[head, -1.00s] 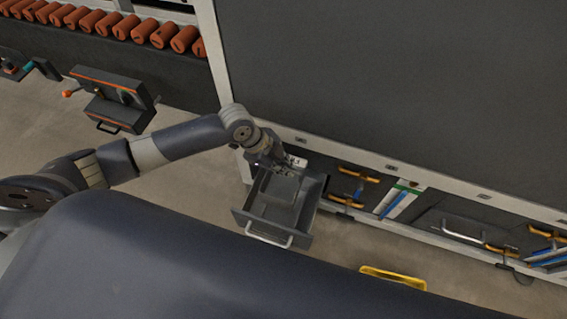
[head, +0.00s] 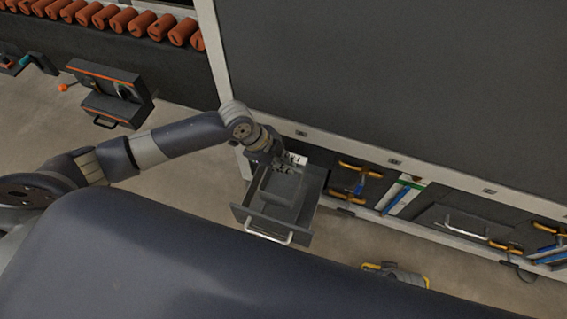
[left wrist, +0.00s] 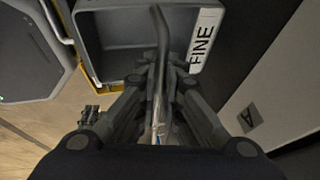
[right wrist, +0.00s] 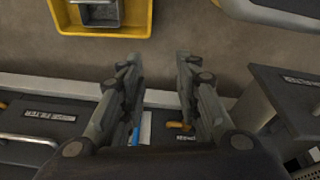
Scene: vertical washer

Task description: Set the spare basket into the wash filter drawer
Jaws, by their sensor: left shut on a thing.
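The wash filter drawer (head: 262,222) stands pulled out of the washer's lower front, with a pale bar handle on its front. The grey spare basket (head: 280,190) is over or inside the drawer's back part; I cannot tell whether it rests on the drawer floor. In the left wrist view the basket (left wrist: 115,32) shows its open top and a white label reading FINE. My left gripper (head: 284,168) is shut on the basket's bar handle, which runs between the fingers (left wrist: 160,85). My right gripper (right wrist: 158,75) is open and empty; the drawer (right wrist: 292,98) shows to its right in the right wrist view.
A yellow tub (right wrist: 142,22) on the floor holds a small grey basket (right wrist: 100,12). The washer front (head: 400,90) rises behind the drawer. Orange-handled tools (head: 360,172) and a panel with a pale handle (head: 465,230) lie to the right.

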